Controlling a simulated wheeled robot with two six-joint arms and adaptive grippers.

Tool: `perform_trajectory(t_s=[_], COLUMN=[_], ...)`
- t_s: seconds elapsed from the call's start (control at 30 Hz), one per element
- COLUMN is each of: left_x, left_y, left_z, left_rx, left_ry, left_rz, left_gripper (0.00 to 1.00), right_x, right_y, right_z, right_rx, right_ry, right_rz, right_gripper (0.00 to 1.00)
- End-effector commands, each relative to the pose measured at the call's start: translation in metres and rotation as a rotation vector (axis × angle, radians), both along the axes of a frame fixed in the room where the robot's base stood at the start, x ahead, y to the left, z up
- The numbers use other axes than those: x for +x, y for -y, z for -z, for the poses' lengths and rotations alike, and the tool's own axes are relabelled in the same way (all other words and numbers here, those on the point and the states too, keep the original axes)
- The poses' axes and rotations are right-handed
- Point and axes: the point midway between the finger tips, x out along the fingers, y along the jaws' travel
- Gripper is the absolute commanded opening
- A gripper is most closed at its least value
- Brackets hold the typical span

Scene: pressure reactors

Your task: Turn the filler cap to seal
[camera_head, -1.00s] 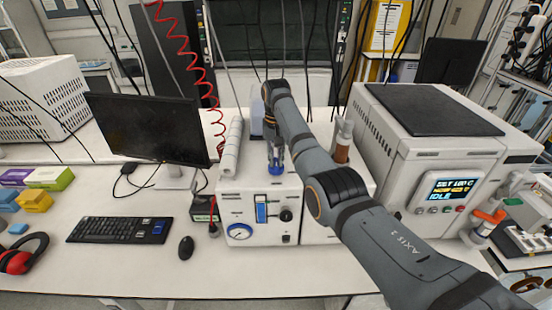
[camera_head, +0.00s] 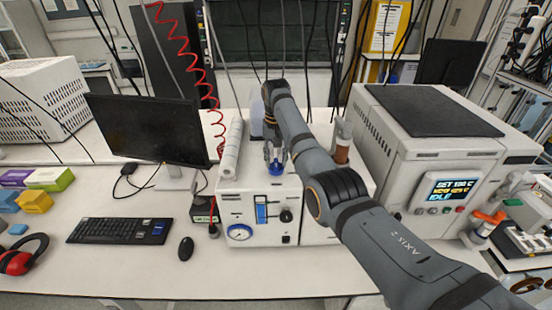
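The blue filler cap (camera_head: 276,170) is on top of the white box unit with the round gauge (camera_head: 232,208). It shows small and partly hidden behind the fingers of my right gripper (camera_head: 275,160). My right arm comes in from the lower right and reaches over the unit. The gripper points down, with its fingertips at the cap. The fingers are too small here to tell whether they are pressed on the cap or stand apart from it. My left gripper is not in view.
A white roll (camera_head: 231,150) lies left of the gripper, and a brown bottle (camera_head: 342,150) stands to its right. A large white reactor (camera_head: 440,150) with a display reading IDLE is at the right. A monitor (camera_head: 150,128), keyboard (camera_head: 120,230) and mouse (camera_head: 186,248) are at the left.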

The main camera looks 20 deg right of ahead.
Motion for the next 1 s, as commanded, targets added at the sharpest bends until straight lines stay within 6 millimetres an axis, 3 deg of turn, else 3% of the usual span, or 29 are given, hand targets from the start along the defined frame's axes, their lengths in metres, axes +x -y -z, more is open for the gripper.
perform_trajectory(t_s=[0.17, 0.63, 0.77, 1.0], left_x=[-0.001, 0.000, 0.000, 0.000], left_y=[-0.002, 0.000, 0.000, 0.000], left_z=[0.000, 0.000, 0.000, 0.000], left_rx=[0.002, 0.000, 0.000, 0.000], left_ry=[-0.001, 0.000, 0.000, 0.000], left_rz=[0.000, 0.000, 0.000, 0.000], left_gripper=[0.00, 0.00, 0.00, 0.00], right_x=[0.000, 0.000, 0.000, -0.001], right_y=[0.000, 0.000, 0.000, 0.000], right_z=[-0.007, -0.106, -0.118, -0.120], right_rx=[0.000, 0.000, 0.000, 0.000], right_ry=[0.000, 0.001, 0.001, 0.000], right_rz=[-0.001, 0.000, 0.000, 0.000], right_gripper=[0.36, 0.36, 0.36, 0.36])
